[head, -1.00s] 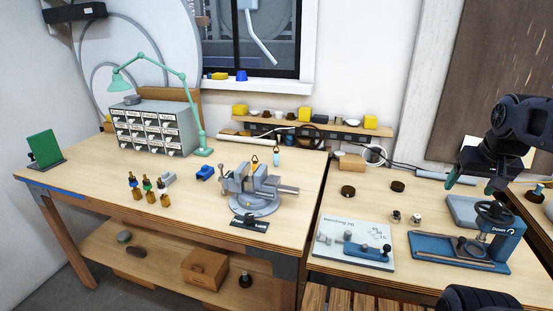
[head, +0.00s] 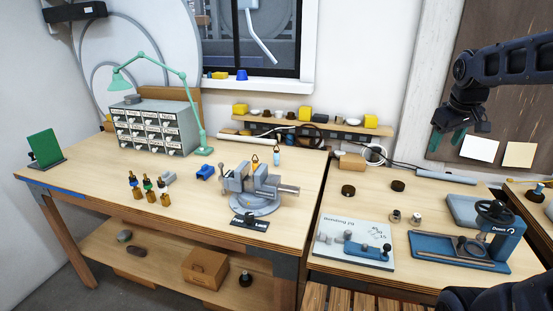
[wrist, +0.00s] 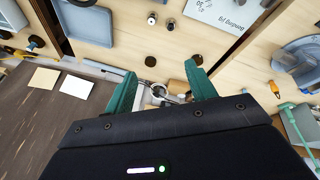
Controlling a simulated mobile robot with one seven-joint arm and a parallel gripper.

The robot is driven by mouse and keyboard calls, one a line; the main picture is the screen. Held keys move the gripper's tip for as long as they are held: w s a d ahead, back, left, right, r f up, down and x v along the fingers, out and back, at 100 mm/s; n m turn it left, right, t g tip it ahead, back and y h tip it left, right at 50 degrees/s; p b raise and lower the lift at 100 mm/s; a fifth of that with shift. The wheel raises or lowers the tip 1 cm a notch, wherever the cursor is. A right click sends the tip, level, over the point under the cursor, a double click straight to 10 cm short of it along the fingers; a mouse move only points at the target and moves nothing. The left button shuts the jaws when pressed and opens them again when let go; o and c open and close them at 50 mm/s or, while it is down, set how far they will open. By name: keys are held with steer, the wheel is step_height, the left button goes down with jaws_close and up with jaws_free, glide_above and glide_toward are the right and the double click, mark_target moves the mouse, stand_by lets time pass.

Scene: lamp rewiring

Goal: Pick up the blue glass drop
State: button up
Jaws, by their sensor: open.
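A small light-blue piece with a dark top, which looks like the blue glass drop (head: 277,158), shows behind the vise in the head view. An amber piece (head: 255,163) of similar shape is just left of it. I cannot tell whether they hang or stand. My gripper (head: 447,140) is open and empty, high over the right bench and far to the right of the drop. Its green fingers stand apart in the wrist view (wrist: 162,85).
A grey vise (head: 256,190) stands in front of the drops. A green lamp (head: 187,105) and drawer cabinet (head: 155,130) are to the left. A narrow shelf (head: 310,127) with small items runs along the wall. A blue press tool (head: 480,245) and bending jig (head: 352,243) occupy the right bench.

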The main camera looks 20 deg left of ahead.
steer(key=w+a+r+n, duration=0.2)
steer(key=w+a+n, duration=0.5)
steer(key=w+a, duration=0.55)
steer(key=n+h, duration=0.2)
steer(key=n, duration=1.7)
glide_above(276, 151)
steer(key=s+a, duration=0.1)
steer(key=s, duration=0.2)
step_height(276, 151, down, 22)
steer(key=x, duration=1)
steer(key=shift+a+f, duration=0.1)
steer(key=shift+a, duration=0.1)
steer(key=shift+y, duration=0.3)
steer(key=c, duration=1)
